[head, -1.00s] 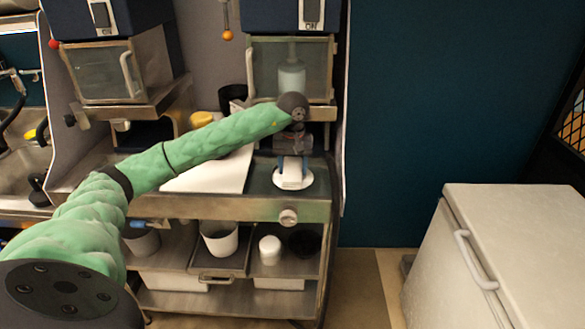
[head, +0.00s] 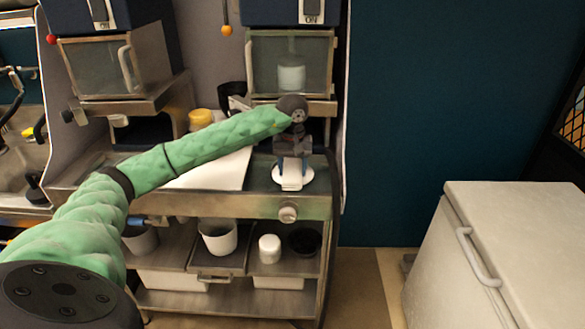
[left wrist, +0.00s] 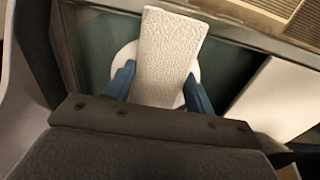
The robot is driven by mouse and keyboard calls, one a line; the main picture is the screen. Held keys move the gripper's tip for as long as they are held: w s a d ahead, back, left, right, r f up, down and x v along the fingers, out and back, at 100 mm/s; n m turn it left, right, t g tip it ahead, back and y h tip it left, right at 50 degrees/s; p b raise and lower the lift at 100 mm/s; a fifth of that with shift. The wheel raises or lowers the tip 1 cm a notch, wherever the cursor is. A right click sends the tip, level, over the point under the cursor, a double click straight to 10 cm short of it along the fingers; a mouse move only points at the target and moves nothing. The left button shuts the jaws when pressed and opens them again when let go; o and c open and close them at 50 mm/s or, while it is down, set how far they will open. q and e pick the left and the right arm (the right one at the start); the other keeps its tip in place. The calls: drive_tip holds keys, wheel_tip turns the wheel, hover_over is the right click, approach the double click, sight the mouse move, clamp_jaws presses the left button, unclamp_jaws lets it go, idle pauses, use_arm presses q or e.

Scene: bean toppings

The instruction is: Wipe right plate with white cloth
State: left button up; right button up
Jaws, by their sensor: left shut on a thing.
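My left gripper (head: 291,168) reaches in from the left in the head view and points down over the right plate. It is shut on the white cloth (head: 292,181), a folded strip between its blue fingers. The cloth also shows in the left wrist view (left wrist: 168,55), between the fingers (left wrist: 156,84). The round white right plate (head: 305,178) lies under the cloth on the steel counter; its rim shows on both sides of the cloth in the left wrist view (left wrist: 124,58). The cloth covers the plate's middle, and I cannot tell whether they touch. My right gripper is not in view.
A white board (head: 225,170) lies left of the plate on the counter. A dispenser with a glass front (head: 262,65) stands behind. A shelf below holds a white cup (head: 218,237) and a white jar (head: 269,248). A white chest (head: 530,230) stands at right.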

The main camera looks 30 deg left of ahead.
sight(292, 164)
use_arm(q)
drive_tip(key=shift+f+b, duration=0.35)
drive_tip(key=shift+f, duration=0.05)
idle(0.9)
drive_tip(key=shift+w, duration=0.1)
drive_tip(key=shift+w+a+b, duration=0.25)
drive_tip(key=shift+w+b, duration=0.05)
drive_tip(key=shift+b, duration=0.1)
drive_tip(key=shift+w+a+b, duration=0.45)
drive_tip(key=shift+w, duration=0.25)
drive_tip(key=shift+w+a+r, duration=0.15)
drive_tip(key=shift+a+r, duration=0.05)
drive_tip(key=shift+r, duration=0.05)
drive_tip(key=shift+s+d+f+b, duration=0.25)
drive_tip(key=shift+s+b, duration=0.05)
drive_tip(key=shift+b, duration=0.15)
drive_tip(key=shift+s+d+b, duration=0.3)
drive_tip(key=shift+s+d, duration=0.35)
drive_tip(key=shift+s, duration=0.3)
